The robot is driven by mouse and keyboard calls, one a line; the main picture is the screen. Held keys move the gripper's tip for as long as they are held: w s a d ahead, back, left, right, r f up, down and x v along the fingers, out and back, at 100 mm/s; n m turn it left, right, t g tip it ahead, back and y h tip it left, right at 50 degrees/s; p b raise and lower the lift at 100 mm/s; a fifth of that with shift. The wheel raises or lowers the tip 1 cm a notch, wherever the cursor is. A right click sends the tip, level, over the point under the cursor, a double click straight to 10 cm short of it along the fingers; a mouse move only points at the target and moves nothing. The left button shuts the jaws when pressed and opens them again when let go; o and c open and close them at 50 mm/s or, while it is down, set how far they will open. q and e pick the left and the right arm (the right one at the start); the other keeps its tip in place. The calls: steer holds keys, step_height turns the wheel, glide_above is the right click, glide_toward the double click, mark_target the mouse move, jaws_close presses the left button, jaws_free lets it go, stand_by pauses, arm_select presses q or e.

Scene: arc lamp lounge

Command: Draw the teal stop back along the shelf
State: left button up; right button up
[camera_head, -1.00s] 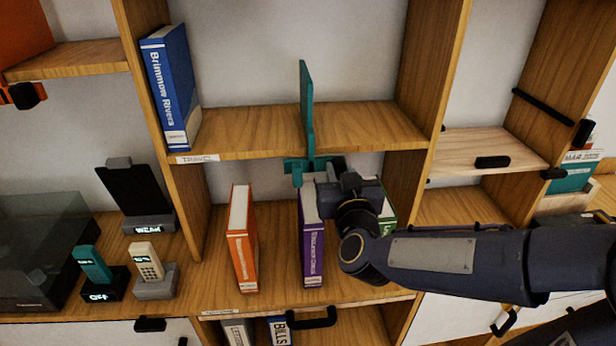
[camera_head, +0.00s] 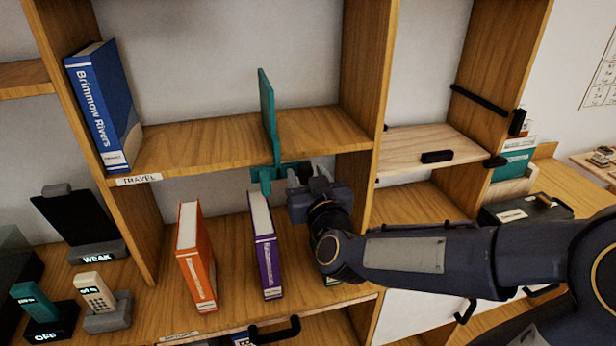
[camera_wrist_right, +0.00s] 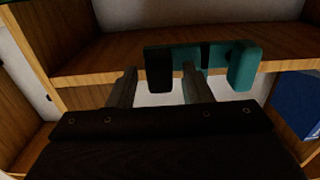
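The teal stop (camera_head: 268,112) stands upright on the upper shelf (camera_head: 200,142), right of its middle. Its teal bracket (camera_head: 262,176) hangs at the shelf's front edge. In the right wrist view the bracket (camera_wrist_right: 245,66) lies just beyond my fingers, with a dark block of it (camera_wrist_right: 159,72) in line with the gap between them. My right gripper (camera_head: 306,172) is open at the bracket's right end. The two fingers stand apart in the wrist view (camera_wrist_right: 158,84); I cannot tell whether they touch the bracket. My left gripper is not in view.
A blue book (camera_head: 104,105) stands at the upper shelf's left end, with bare shelf between it and the stop. An orange book (camera_head: 196,257) and a purple book (camera_head: 265,245) stand below. A wooden upright (camera_head: 366,90) bounds the shelf on the right.

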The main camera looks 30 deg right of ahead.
steer(key=shift+s, duration=0.1)
steer(key=p+v, duration=0.1)
steer(key=v, duration=0.6)
steer(key=shift+s, duration=0.35)
steer(key=shift+a, duration=0.2)
steer(key=s+a+f+n+g+y, duration=0.2)
steer(key=s+a+f+g+y, duration=0.25)
steer(key=a+y, duration=0.3)
steer(key=s+f+g+y, duration=0.1)
steer(key=s+f+g, duration=0.5)
steer(key=s, duration=0.4)
steer(key=shift+s+d+f+m+g+p, duration=0.3)
steer(key=shift+d+g, duration=0.1)
steer(key=shift+g, duration=0.25)
